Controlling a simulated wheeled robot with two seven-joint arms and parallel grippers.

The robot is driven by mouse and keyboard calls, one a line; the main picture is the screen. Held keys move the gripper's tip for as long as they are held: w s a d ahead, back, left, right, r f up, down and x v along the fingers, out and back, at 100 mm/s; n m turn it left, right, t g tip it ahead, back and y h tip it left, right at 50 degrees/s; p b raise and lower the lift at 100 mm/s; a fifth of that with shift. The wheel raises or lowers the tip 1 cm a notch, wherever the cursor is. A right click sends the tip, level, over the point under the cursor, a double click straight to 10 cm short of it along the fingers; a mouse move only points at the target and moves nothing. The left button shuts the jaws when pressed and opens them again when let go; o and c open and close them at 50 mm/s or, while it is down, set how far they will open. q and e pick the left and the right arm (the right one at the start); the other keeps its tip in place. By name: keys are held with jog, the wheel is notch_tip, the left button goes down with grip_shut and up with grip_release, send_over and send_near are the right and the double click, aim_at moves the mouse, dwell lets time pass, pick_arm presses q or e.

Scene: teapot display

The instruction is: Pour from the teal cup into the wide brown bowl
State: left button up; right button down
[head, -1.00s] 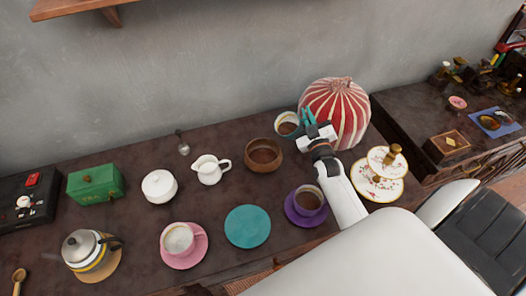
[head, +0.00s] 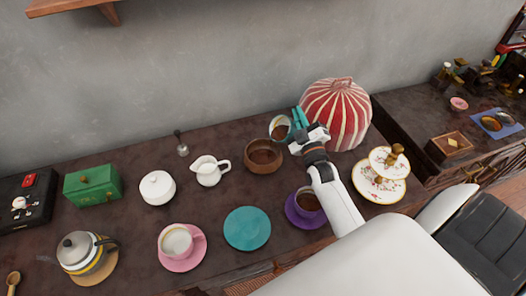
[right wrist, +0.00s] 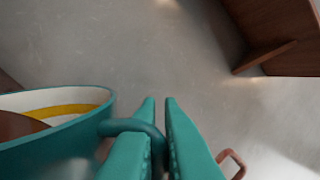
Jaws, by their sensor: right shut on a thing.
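The teal cup (head: 273,122) is just behind and right of the wide brown bowl (head: 251,160), near its rim. It looks tilted left toward the bowl, and brown contents show inside. Whether it touches the bowl, I cannot tell. My right gripper (head: 298,118), with teal fingers, is shut on the cup's handle. In the right wrist view the fingers (right wrist: 160,125) close around the handle, and the teal cup (right wrist: 60,145) is at the left with a yellow band inside. The bowl stands upright with brown contents. My left gripper is not in view.
A red-and-white striped cosy (head: 338,112) stands close right of my gripper. A purple cup and saucer (head: 291,211) and a teal coaster (head: 247,229) are in front. A white jug (head: 208,174) is left of the bowl, and a tiered plate stand (head: 370,187) is right of my forearm.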

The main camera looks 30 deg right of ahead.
jog(key=shift+a+r+n+t+y, duration=0.3)
jog(key=shift+r+n, duration=0.1)
jog(key=shift+n, duration=0.2)
jog(key=shift+r, duration=0.1)
jog(key=shift+a+f+n+t+b, duration=0.2)
jog(key=shift+a+n+b, duration=0.15)
jog(key=shift+n+b, duration=0.2)
jog(key=shift+a+f+n+t+b, duration=0.1)
jog(key=shift+a+n+t+b, duration=0.2)
jog(key=shift+n, duration=0.35)
jog(key=shift+w+a+r+n+y+b, duration=0.1)
jog(key=shift+a+r+n+y+b, duration=0.35)
jog(key=shift+n, duration=0.75)
